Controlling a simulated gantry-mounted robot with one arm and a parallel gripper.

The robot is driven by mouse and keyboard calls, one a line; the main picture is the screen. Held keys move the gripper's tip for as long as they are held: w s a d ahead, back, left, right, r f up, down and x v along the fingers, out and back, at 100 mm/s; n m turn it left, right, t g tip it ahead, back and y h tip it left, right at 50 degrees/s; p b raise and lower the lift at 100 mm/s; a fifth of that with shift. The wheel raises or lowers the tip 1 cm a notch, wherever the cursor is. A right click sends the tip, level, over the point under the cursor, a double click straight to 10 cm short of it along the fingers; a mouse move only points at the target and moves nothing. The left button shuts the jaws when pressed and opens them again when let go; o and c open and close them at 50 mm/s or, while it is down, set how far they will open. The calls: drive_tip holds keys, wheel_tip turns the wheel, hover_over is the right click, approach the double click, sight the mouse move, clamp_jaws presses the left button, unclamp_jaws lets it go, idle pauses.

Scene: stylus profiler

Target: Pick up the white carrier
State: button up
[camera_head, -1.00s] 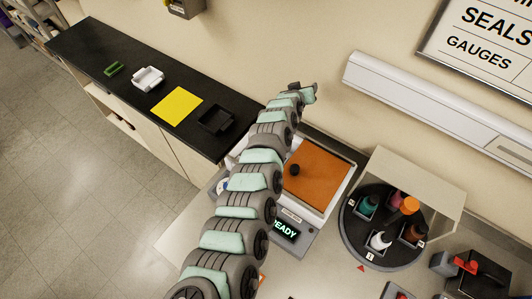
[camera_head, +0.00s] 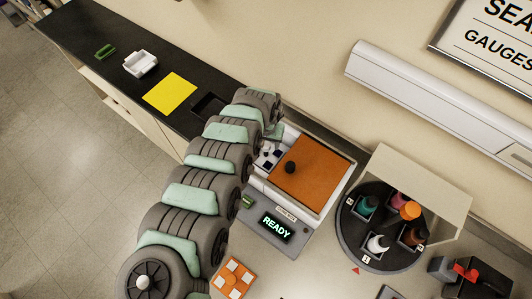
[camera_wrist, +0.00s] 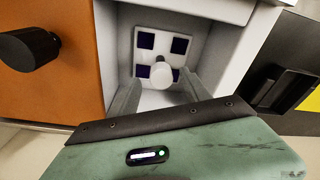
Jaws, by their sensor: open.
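The white carrier (camera_wrist: 150,45), a white plate with dark blue squares and a pale round knob (camera_wrist: 162,77), lies in the open bay of the profiler (camera_wrist: 225,55). In the head view the carrier (camera_head: 268,153) is partly hidden by my arm. My gripper (camera_wrist: 159,80) is open above the bay, its two fingers pointing down toward the carrier, one on either side of the knob in the wrist picture. I cannot tell how much height is left between the fingertips and the plate. The knob hides part of the plate.
The orange cover (camera_head: 308,175) with a black knob (camera_head: 290,167) lies beside the bay. An orange carrier (camera_head: 234,278) with white squares lies in front. A bottle carousel (camera_head: 355,235) stands right. The dark counter holds a black tray (camera_head: 207,107), yellow sheet (camera_head: 170,94) and white holder (camera_head: 140,63).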

wheel_tip(320, 180, down, 5)
drive_tip(key=shift+r+p, duration=0.1)
drive_tip(key=shift+p, duration=0.2)
drive_tip(key=shift+a+f, duration=0.15)
drive_tip(key=shift+f, duration=0.2)
drive_tip(key=shift+c, duration=0.6)
clamp_jaws()
